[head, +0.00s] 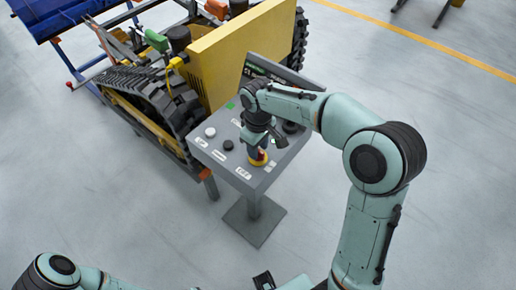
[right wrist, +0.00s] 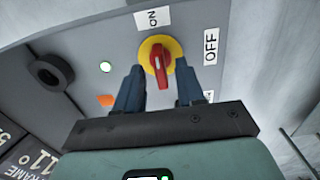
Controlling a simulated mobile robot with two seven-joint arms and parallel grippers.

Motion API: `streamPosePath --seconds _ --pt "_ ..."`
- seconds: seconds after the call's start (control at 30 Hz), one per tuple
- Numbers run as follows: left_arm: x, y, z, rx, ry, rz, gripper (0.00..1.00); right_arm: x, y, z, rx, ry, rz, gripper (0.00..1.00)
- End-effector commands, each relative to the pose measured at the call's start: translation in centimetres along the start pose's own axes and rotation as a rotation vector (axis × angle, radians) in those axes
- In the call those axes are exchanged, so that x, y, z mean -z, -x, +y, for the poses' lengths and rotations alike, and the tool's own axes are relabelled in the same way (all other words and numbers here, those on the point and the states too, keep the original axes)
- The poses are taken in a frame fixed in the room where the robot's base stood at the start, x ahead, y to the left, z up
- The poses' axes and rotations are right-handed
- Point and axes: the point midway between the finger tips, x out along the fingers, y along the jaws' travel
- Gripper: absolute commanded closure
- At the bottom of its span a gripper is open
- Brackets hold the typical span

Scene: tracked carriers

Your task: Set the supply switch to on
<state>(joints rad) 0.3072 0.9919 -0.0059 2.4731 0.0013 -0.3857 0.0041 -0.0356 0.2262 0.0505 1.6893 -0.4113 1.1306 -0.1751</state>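The supply switch is a red rotary handle on a round yellow plate (right wrist: 160,58). In the right wrist view the handle lies roughly upright in the picture, with the ON label (right wrist: 152,18) above it and the OFF label (right wrist: 210,46) to its right. I cannot tell which end is the pointer. My right gripper (right wrist: 158,70) is open, a finger on each side of the handle; contact is not clear. In the head view the switch (head: 258,159) sits on the console near its front edge, with my right gripper (head: 262,146) just above it. My left gripper's fingers are not visible.
The grey console (head: 203,146) stands on a pedestal. It also carries a white round button (head: 210,132), a dark knob (head: 228,145) and a green indicator (head: 230,105). A yellow tracked carrier (head: 215,62) stands close behind and left.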

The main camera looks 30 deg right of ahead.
Motion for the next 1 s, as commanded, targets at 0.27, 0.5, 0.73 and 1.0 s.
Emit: streamPosePath --seconds 0.27,0.5,0.73,1.0 --pt "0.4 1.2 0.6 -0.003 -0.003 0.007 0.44 0.1 6.7 0.0 -0.001 0.0 0.006 0.62" --pt "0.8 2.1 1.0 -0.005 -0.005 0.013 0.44 0.1 10.6 0.0 -0.001 0.0 0.003 0.62" --pt "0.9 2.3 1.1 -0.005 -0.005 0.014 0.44 0.0 11.7 0.0 0.0 0.001 0.0 0.62" --pt "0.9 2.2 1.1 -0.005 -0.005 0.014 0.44 0.0 11.6 0.0 0.001 0.0 0.0 0.62"
